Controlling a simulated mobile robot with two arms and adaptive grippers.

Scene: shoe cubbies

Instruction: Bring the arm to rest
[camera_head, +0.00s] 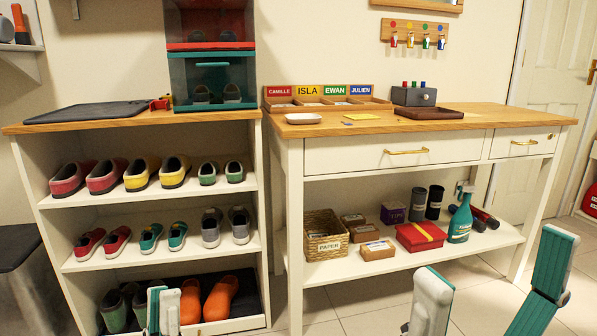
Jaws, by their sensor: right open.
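My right gripper (495,270) is in the lower right, in front of the white table. Its two white and teal fingers are spread wide apart with nothing between them. My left gripper (163,308) shows only at the bottom edge, in front of the lowest shelf of the shoe cubby. Its finger tips look close together, and the rest is cut off by the frame, so I cannot tell how far it is open. No object shows in either gripper.
The shoe cubby (150,199) holds several pairs of shoes; orange shoes (220,297) are just behind my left gripper. The white table (345,155) has a basket (325,236), boxes and a teal spray bottle (461,218) on its lower shelf. Open floor (385,305) lies between the grippers.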

